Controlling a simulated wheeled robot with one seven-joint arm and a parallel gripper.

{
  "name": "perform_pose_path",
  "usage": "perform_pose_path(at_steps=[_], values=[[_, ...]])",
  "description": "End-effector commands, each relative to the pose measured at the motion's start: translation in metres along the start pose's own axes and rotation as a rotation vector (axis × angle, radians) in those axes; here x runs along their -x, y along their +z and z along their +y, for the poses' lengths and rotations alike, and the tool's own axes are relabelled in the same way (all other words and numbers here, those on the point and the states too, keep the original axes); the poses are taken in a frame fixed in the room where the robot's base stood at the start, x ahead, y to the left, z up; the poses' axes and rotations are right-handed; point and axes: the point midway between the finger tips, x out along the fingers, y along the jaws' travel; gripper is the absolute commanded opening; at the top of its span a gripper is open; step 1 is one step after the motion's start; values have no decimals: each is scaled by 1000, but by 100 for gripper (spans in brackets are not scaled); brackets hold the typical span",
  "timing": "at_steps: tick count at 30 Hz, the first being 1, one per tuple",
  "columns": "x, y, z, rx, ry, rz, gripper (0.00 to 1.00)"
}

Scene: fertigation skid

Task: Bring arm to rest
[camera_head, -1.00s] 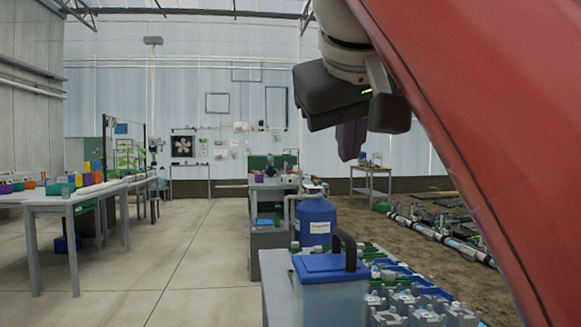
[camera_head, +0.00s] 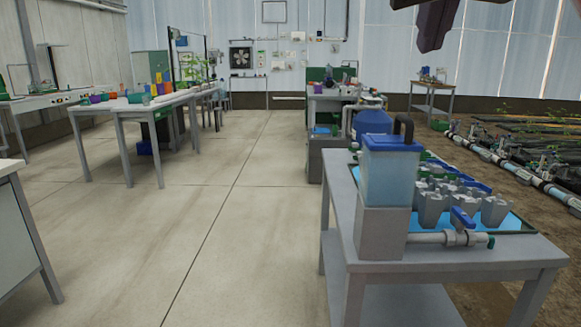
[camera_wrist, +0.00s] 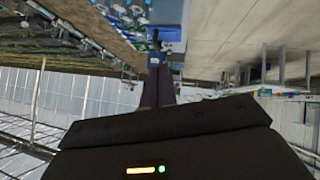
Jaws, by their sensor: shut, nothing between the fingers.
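My gripper (camera_wrist: 157,68) shows in the wrist view with its two dark fingers together and nothing between them. In the head view only its dark fingers (camera_head: 434,27) show, hanging down at the top edge right of centre. The gripper is well clear of the benches and touches nothing. Most of my arm is out of the head view.
A grey bench (camera_head: 465,262) at the front right carries a blue-lidded tank (camera_head: 388,170), several grey fittings and a blue-handled valve (camera_head: 464,219). A blue drum (camera_head: 372,121) stands behind it. Tables (camera_head: 112,107) line the left. The concrete floor (camera_head: 215,225) between is clear.

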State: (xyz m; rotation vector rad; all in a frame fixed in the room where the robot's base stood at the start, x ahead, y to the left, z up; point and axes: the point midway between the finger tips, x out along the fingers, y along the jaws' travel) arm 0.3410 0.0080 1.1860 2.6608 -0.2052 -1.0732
Motion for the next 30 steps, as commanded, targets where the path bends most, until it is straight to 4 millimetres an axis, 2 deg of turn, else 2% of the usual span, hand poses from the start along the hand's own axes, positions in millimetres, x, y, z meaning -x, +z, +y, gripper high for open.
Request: perform_pose_path(at_steps=[11,20,23,26,30], values=[[-24,12,-10,33,-11,-25,0],[-65,43,-26,64,-44,-70,0],[-88,65,-35,68,-65,-95,0],[-118,100,-47,62,-96,-128,0],[-161,159,-66,33,-147,-175,0]])
